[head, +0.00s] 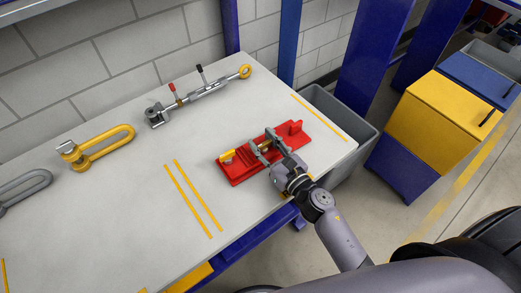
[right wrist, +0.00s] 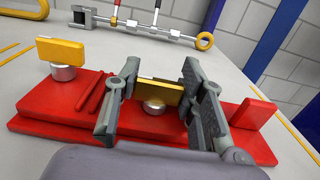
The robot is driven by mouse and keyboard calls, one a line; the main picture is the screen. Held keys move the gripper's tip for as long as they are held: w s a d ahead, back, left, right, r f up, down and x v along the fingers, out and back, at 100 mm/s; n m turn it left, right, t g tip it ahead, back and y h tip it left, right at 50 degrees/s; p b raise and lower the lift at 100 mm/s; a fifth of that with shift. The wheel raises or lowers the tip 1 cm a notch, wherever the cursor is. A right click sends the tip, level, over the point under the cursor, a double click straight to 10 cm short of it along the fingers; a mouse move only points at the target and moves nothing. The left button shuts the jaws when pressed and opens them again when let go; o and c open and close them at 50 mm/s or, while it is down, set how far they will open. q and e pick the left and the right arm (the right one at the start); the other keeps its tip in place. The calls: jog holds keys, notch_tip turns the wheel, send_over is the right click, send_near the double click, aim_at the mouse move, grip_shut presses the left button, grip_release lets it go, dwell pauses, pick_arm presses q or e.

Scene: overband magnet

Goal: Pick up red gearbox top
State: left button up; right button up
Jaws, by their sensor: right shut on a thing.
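The red gearbox top (head: 237,174) is a flat red plate with ribs, an upright red tab and yellow pieces on silver studs. It lies on the right part of the pale table; in the right wrist view its plate (right wrist: 60,122) fills the lower middle. My right gripper (head: 265,145) reaches over it from the front right. In the right wrist view its two fingers (right wrist: 160,75) stand on either side of a yellow piece (right wrist: 160,95) on the plate, shut on it. The plate appears to rest flat on the table. My left gripper is not in view.
A silver turnbuckle tool (head: 200,92) with a yellow ring lies at the table's back. A yellow shackle (head: 105,146) and a grey one (head: 27,187) lie left. A grey bin (head: 340,110) stands past the right edge. Yellow lines mark clear table left of the plate.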

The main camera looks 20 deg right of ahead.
grip_shut()
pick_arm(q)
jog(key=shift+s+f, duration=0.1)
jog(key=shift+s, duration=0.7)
pick_arm(e)
jog(key=shift+w+r, duration=0.1)
